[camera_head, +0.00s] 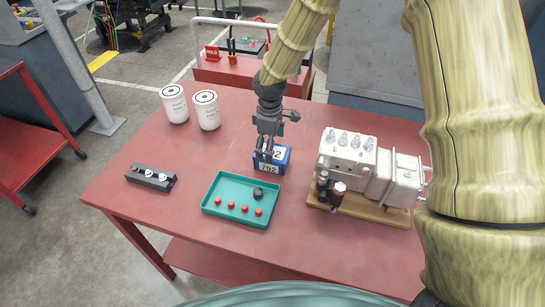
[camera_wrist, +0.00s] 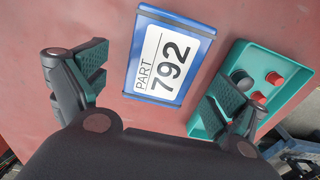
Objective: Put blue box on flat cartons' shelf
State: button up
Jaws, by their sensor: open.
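The blue box (camera_head: 281,165) stands on the red table, behind the right part of a green tray. It has white labels reading 792. In the wrist view the blue box (camera_wrist: 172,58) shows its "PART 792" label and lies between and ahead of my fingertips. My gripper (camera_head: 266,154) is open, just above or at the box's left part; the wrist view shows its fingers (camera_wrist: 162,82) spread to either side. I cannot tell whether a finger touches the box. No flat cartons or their shelf can be made out.
The green tray (camera_head: 213,205) holds several red pieces and a black knob close by. A metal pump (camera_head: 367,168) on a wooden board stands right. Two white filters (camera_head: 207,110) stand at back left, and a black block (camera_head: 150,179) lies left. The table (camera_head: 140,150) is clear between them.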

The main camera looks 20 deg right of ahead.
jog(key=f, duration=0.1)
jog(key=f+p, duration=0.1)
jog(key=f, duration=0.1)
jog(key=shift+s+d+f+p, duration=0.2)
jog(key=shift+s+d+p, duration=0.05)
jog(key=shift+s+p, duration=0.05)
jog(key=shift+f, duration=0.8)
jog(key=shift+c, duration=0.2)
jog(key=c, duration=1.6)
jog(key=shift+o, duration=0.2)
jog(key=shift+r, duration=0.15)
